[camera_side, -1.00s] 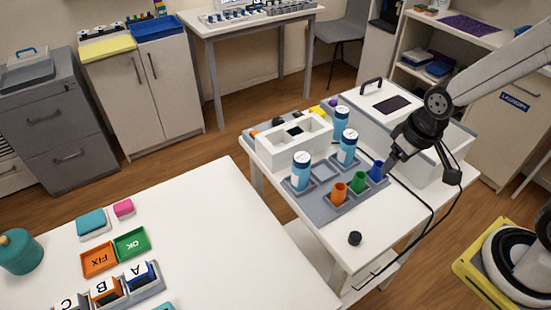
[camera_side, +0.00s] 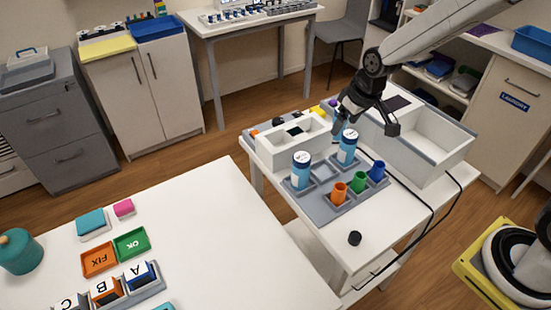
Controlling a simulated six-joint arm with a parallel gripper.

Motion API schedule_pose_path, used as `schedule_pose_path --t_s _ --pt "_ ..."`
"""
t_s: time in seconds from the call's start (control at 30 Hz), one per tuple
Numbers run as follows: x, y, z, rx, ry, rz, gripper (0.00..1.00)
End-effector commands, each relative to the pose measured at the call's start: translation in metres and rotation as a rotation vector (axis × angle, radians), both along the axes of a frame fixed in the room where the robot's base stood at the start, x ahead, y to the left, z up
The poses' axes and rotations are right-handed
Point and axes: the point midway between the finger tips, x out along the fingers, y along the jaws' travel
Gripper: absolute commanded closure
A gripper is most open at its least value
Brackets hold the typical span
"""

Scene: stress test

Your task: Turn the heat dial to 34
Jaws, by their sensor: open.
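No dial with readable numbers shows in the side view. A small black round piece (camera_side: 354,238) lies near the front edge of the white cart top; I cannot tell whether it is the heat dial. My gripper (camera_side: 338,122) is open above the back part of the cart, beside the white block with an opening (camera_side: 290,143). It is well behind and above the black piece.
Two blue-and-white bottles (camera_side: 347,147) (camera_side: 301,171) and orange, green and blue cups (camera_side: 339,194) stand in a grey tray (camera_side: 318,212). An open white bin (camera_side: 428,135) stands right. Black cable runs along the cart's right side. The white table (camera_side: 225,235) has free room.

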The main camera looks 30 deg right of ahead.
Motion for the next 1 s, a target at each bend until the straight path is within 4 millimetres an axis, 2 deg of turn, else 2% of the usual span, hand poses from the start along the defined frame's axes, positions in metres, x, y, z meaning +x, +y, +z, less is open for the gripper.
schedule_pose_path --t_s 0.1,0.3,0.6,0.8,1.0 --pt "0.035 0.005 -0.003 0.004 -0.014 0.038 0.18" --pt "0.090 0.014 -0.010 0.010 -0.040 0.105 0.18" --pt "0.157 0.029 -0.025 0.020 -0.084 0.204 0.18" --pt "0.177 0.034 -0.031 0.024 -0.100 0.240 0.18" --pt "0.181 0.035 -0.031 0.025 -0.104 0.247 0.18"
